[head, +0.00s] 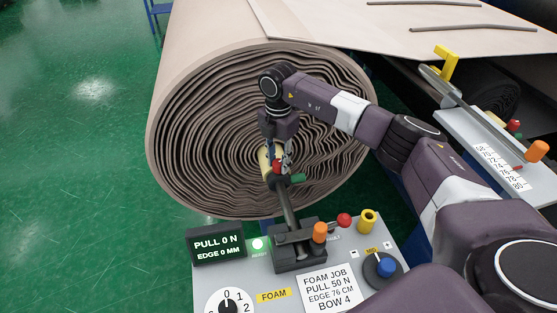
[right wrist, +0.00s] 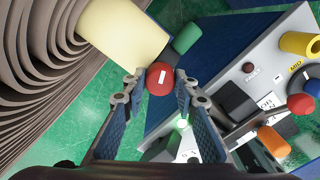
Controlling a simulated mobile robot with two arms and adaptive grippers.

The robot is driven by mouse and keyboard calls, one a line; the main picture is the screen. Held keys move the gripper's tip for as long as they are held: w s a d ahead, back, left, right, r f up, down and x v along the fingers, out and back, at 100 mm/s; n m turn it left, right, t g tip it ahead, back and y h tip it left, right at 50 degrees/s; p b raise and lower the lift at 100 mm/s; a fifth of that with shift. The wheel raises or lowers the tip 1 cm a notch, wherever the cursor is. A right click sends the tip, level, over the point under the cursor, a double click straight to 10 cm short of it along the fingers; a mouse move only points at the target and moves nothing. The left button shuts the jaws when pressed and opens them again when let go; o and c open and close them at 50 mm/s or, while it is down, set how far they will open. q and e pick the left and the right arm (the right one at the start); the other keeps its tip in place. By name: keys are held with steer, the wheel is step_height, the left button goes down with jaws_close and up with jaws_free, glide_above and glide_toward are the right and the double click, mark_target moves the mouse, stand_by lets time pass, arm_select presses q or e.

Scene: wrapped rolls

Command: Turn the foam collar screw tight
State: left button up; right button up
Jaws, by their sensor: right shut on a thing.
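The foam collar screw has a red knob with a white mark, seen in the right wrist view (right wrist: 160,78) between my fingertips. My right gripper (head: 277,166) points down at the end of the foam roll (head: 210,130) and is shut on this knob. A cream cylinder (right wrist: 122,40) beside the knob runs to the roll's layered end. A green cylinder (right wrist: 187,37) lies on the other side; it also shows in the head view (head: 298,178). My left gripper is not in view.
A grey control panel below has a display (head: 216,242) reading PULL 0 N, EDGE 0 MM, a job card (head: 329,288), an orange knob (head: 320,232), a red knob (head: 344,220), a yellow cylinder (head: 368,220) and a blue dial (head: 386,267). Green floor (head: 80,190) is clear at left.

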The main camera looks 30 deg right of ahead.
mark_target(279, 162)
steer(key=shift+w+r+m, duration=0.15)
steer(key=shift+m, duration=1.15)
steer(key=o, duration=1.2)
steer(key=shift+c, duration=0.2)
step_height(279, 162, up, 12)
